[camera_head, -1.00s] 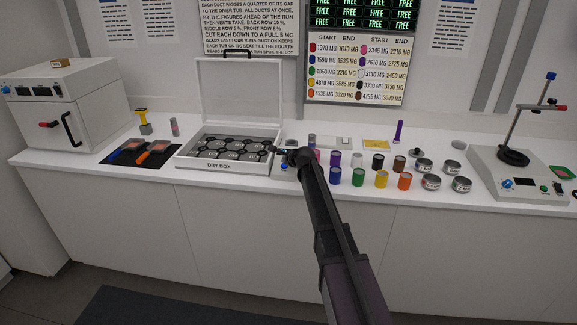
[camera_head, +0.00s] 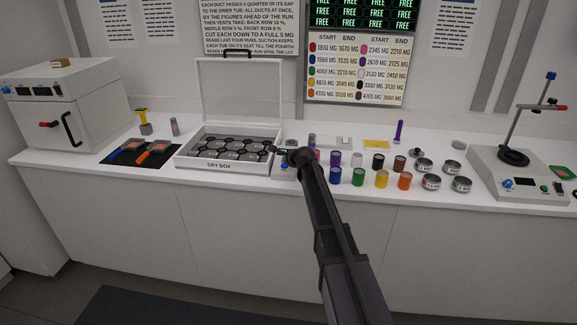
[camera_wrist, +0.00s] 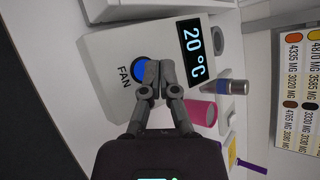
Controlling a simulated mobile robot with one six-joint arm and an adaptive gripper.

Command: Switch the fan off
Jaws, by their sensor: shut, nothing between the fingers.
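The fan's control box is a white unit beside the dry box, partly hidden by my gripper in the head view (camera_head: 284,172). In the wrist view the box (camera_wrist: 105,50) shows a round blue button (camera_wrist: 139,65) with the word FAN beside it and a dark display (camera_wrist: 195,50) reading 20 °C. My gripper (camera_wrist: 158,82) is shut and empty. Its fingertips overlap the right and lower edge of the blue button in the wrist view; I cannot tell whether they touch it. In the head view my gripper (camera_head: 297,157) is over the box.
The open dry box (camera_head: 225,165) with dark tubs stands just left of the control box. Several colored jars (camera_head: 358,175) and round tins (camera_head: 431,182) stand to the right. A pink jar (camera_wrist: 201,111) and a grey-blue cylinder (camera_wrist: 232,87) are close to my gripper.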

